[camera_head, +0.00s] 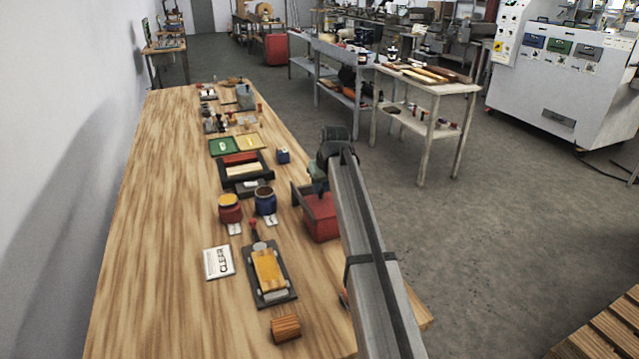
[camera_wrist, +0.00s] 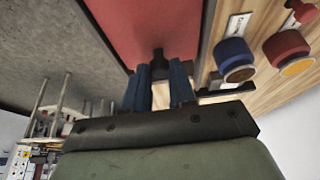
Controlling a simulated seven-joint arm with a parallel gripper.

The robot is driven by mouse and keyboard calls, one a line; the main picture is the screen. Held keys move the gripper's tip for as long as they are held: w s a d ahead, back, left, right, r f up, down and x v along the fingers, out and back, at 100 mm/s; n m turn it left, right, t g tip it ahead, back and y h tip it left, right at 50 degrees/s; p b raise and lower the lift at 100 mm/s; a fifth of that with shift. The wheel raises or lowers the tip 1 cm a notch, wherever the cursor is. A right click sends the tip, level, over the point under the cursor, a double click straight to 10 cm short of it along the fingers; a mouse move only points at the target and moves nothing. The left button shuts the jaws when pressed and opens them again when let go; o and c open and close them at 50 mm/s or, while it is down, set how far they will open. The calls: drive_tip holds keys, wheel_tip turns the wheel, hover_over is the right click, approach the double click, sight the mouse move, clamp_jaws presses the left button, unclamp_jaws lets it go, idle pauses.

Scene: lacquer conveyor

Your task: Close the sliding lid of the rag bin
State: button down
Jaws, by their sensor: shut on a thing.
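The red rag bin (camera_head: 321,218) stands at the right edge of the wooden bench in the head view, partly covered by my arm. A dark strip shows along its upper left side. In the wrist view a flat red surface (camera_wrist: 150,25) of the bin fills the top middle, with dark edges on both sides. A small black knob (camera_wrist: 158,60) sits between the blue fingers of my gripper (camera_wrist: 158,72), which is shut on it. My gripper also shows over the bin in the head view (camera_head: 317,190). I cannot tell how far the lid is slid.
A blue jar (camera_head: 265,201) and a red jar (camera_head: 230,209) stand left of the bin. The bench's left side is clear.

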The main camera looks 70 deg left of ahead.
sight(329, 210)
drive_tip(key=shift+d+f, duration=0.1)
drive_tip(key=shift+d, duration=0.15)
drive_tip(key=c, duration=1.3)
unclamp_jaws()
drive_tip(key=shift+d, duration=0.1)
drive_tip(key=o, duration=0.4)
drive_tip(key=shift+c, duration=0.2)
drive_tip(key=shift+r, duration=0.2)
drive_tip(key=v, duration=1.3)
drive_tip(key=shift+r, duration=0.25)
